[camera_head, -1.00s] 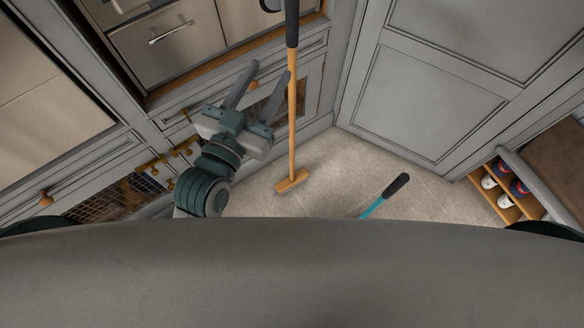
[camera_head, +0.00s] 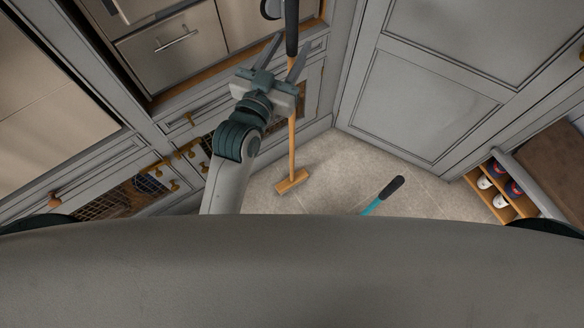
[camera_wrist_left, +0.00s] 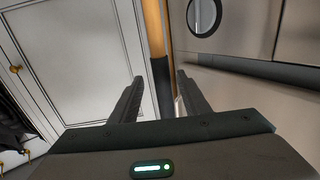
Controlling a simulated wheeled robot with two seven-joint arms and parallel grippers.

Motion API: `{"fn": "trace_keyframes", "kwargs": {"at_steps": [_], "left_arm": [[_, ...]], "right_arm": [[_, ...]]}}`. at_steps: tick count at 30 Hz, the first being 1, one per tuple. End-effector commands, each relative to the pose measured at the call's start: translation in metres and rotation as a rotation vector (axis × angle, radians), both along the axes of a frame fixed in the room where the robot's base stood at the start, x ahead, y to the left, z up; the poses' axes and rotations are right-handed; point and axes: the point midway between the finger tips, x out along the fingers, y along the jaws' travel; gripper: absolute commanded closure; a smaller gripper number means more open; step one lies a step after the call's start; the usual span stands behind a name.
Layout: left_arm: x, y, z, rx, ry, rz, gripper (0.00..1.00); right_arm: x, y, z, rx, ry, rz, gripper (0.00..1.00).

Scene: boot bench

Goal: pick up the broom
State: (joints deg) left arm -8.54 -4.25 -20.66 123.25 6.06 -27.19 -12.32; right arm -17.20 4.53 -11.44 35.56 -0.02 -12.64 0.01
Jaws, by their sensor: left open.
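The broom has a long wooden handle (camera_head: 292,150), a dark grip at its upper end (camera_head: 291,28) and a wooden head (camera_head: 293,181) on the floor. It stands upright close to the cabinets. My left gripper (camera_head: 288,48) is open, with its fingers pointing toward the upper handle. In the left wrist view, the dark grip (camera_wrist_left: 162,82) and part of the wooden handle show between my open fingertips (camera_wrist_left: 159,76). I cannot tell whether the fingers reach around the handle or stop just short. My right gripper is not in view.
A turquoise-handled tool with a black grip (camera_head: 383,195) stands right of the broom. Grey cabinets with drawers (camera_head: 175,45) line the left, with grey panelled doors (camera_head: 425,105) behind. A wooden shoe rack (camera_head: 505,190) is at the right.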

Motion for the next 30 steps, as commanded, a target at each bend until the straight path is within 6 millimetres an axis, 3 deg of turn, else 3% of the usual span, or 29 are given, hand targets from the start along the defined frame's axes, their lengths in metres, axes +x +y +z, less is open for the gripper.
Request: {"fn": "trace_keyframes", "kwargs": {"at_steps": [4, 17, 30], "left_arm": [[0.01, -0.004, 0.0, 0.0, 0.0, 0.0, 0.57], [0.013, -0.005, 0.002, 0.001, -0.001, 0.0, 0.57], [0.056, -0.02, 0.007, 0.0, 0.001, 0.0, 0.57]], "right_arm": [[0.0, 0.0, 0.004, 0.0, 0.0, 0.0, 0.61], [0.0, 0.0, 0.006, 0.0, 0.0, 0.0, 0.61], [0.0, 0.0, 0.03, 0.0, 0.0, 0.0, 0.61]]}}
